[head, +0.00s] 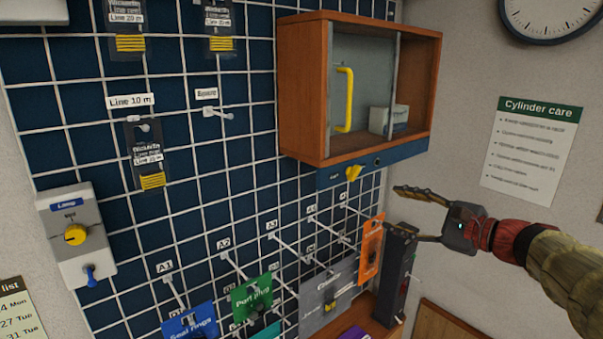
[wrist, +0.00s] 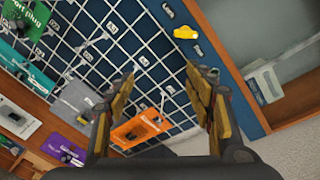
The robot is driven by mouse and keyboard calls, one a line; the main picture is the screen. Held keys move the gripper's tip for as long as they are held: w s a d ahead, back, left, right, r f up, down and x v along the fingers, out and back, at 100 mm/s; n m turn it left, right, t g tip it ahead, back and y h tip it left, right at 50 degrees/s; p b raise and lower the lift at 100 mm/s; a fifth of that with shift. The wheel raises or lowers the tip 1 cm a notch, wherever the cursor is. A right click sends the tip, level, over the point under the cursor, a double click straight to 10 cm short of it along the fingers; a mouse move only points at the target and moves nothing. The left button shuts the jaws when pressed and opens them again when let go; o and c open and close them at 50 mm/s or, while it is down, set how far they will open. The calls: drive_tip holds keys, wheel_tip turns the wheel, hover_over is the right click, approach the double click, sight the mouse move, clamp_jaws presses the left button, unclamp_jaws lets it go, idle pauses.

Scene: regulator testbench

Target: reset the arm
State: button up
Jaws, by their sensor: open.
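My arm reaches in from the right in the head view. My gripper (head: 402,210) is open and empty, below the right end of the wooden cabinet (head: 303,90) and close to the grid wall. In the wrist view, the two fingers of my gripper (wrist: 160,78) stand well apart with nothing between their tips. An orange packet (head: 370,250) hangs on the wall below and left of my gripper; it also shows in the wrist view (wrist: 140,128) beyond the fingers.
A dark upright device (head: 396,285) stands just below my gripper. The cabinet has a yellow handle (head: 345,100) and a yellow knob (head: 353,173) beneath. Pegs and hanging packets, including a green one (head: 252,296), stick out from the grid. A lamp switch (head: 76,236) is at left.

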drive_tip(key=s+a+f+n+g+h+b, duration=0.15)
drive_tip(key=s+f+n+g, duration=0.25)
drive_tip(key=s+f, duration=0.5)
drive_tip(key=s+a+f+n+g+h+b, duration=0.1)
drive_tip(key=s+a+f+n+g+h, duration=0.2)
drive_tip(key=s+f, duration=0.65)
drive_tip(key=s+a+f+n+h+b, duration=0.2)
drive_tip(key=s+f+n+h+b, duration=0.3)
drive_tip(key=s+f+n, duration=0.5)
drive_tip(key=s+n, duration=0.1)
drive_tip(key=s, duration=0.1)
drive_tip(key=shift+s+a+f+n+g+b, duration=0.3)
drive_tip(key=shift+s+a+b, duration=0.05)
drive_tip(key=shift+b, duration=0.05)
drive_tip(key=shift+c, duration=0.3)
